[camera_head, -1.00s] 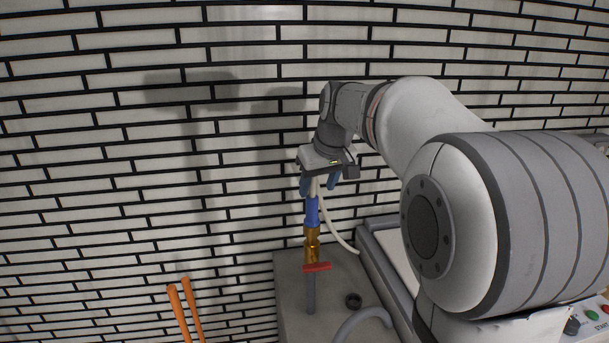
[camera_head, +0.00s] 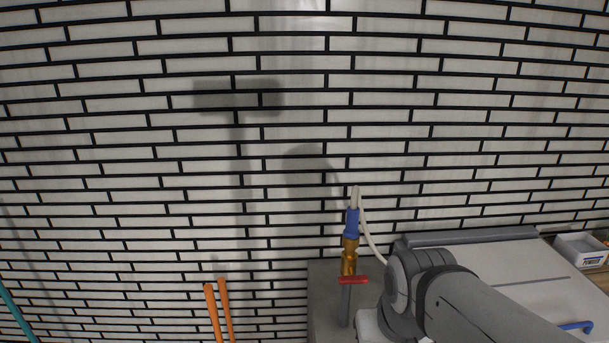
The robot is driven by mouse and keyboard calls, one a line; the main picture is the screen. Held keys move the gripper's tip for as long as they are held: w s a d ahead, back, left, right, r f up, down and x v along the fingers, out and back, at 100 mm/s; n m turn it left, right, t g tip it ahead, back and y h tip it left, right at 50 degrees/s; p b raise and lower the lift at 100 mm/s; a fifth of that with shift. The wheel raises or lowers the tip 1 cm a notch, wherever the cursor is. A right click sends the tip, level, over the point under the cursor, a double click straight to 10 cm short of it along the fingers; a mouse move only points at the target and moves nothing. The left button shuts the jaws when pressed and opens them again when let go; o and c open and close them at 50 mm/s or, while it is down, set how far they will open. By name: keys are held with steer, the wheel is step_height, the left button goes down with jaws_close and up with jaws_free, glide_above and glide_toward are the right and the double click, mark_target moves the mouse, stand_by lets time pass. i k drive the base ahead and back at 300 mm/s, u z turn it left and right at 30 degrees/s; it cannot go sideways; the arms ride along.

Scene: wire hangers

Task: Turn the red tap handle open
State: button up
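The red tap handle (camera_head: 353,280) lies crosswise below a brass fitting (camera_head: 349,257) on an upright grey pipe (camera_head: 345,305). A blue connector (camera_head: 352,222) sits above the brass fitting, with a pale tip (camera_head: 355,195) at its top and a white hose running down to the right. My arm is folded low at the right of the pipe. My gripper is not visible in this view.
The pipe stands by a grey block (camera_head: 322,300) against a white brick wall. Two orange handles (camera_head: 218,312) stand to the left. A light worktop (camera_head: 500,270) with a white box (camera_head: 580,251) lies to the right.

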mark_target(352, 279)
steer(key=z, duration=0.35)
steer(key=k, duration=1.2)
steer(key=z, duration=0.5)
steer(key=i, duration=0.75)
steer(key=u, duration=0.2)
steer(key=k, duration=0.85)
steer(key=u, duration=0.2)
steer(key=i, duration=0.85)
steer(key=z, duration=0.1)
